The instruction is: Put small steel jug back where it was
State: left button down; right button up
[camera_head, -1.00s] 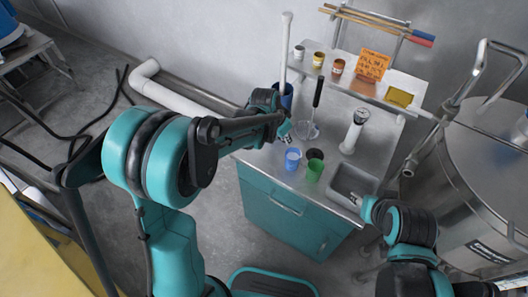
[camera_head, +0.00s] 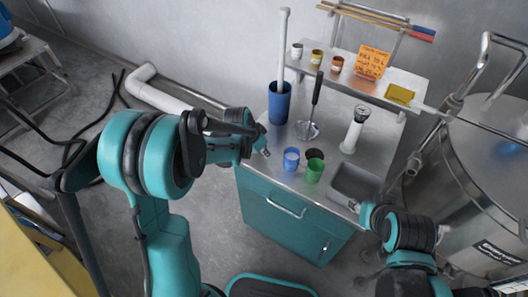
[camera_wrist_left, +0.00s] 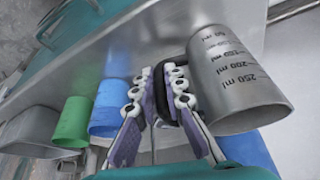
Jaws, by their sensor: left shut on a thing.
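The small steel jug (camera_wrist_left: 237,85), with dark millilitre marks on its side, shows at the right of the left wrist view. My left gripper (camera_wrist_left: 165,85) is shut on the jug's dark handle, its two fingers on either side of it. In the head view my left gripper (camera_head: 262,146) is at the left end of the steel counter (camera_head: 318,190), and the arm hides the jug. I cannot tell whether the jug's base touches the counter. My right gripper (camera_head: 354,206) is by the counter's right front edge; its jaws are too small to judge.
A tall blue container (camera_head: 280,103) holding a white rod stands just beyond the left gripper. A blue cup (camera_head: 291,158) and a green cup (camera_head: 314,170) stand to its right.

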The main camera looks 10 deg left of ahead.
pick_arm(q)
jog(key=shift+f, duration=0.2)
jog(key=c, duration=1.6)
grip_release()
jog(key=shift+r, duration=0.2)
